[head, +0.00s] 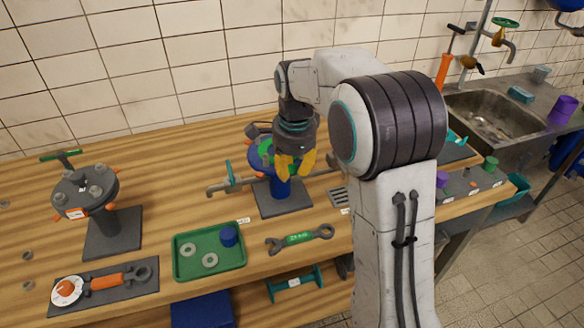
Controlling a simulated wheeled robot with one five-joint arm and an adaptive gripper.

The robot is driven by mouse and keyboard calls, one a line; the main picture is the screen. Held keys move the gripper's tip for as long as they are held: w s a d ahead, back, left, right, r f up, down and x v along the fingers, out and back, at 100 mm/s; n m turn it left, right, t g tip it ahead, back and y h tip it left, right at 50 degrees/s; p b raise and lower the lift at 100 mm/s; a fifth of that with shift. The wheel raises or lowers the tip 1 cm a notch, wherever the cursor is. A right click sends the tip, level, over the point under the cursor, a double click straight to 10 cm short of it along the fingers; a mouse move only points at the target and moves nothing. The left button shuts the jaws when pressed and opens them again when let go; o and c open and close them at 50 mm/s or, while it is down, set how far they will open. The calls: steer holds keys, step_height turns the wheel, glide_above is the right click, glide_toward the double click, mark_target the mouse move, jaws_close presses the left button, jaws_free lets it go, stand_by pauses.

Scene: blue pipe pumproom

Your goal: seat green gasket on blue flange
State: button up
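The blue flange (256,165) is the top of a blue stand on a dark square base (270,207), in the middle of the wooden bench. The green gasket (264,147) shows as a green patch at the flange top, partly hidden by my gripper. I cannot tell whether it lies flat on the flange or sits just above it. My gripper (294,168) points down over the right side of the flange, with its yellow fingers close to the rim. Whether the fingers grip the gasket's edge is hidden.
A grey flange stand (114,222) with orange bolts is at left. A green tray (209,266) with washers and a blue cylinder, plus a wrench (300,238), lie in front. A pipe with a tap (229,180) juts out left of the blue flange. A sink (492,114) is at right.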

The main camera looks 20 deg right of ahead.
steer(key=shift+o, duration=1.1)
step_height(320, 180, up, 12)
steer(key=s, duration=0.1)
steer(key=shift+s, duration=0.2)
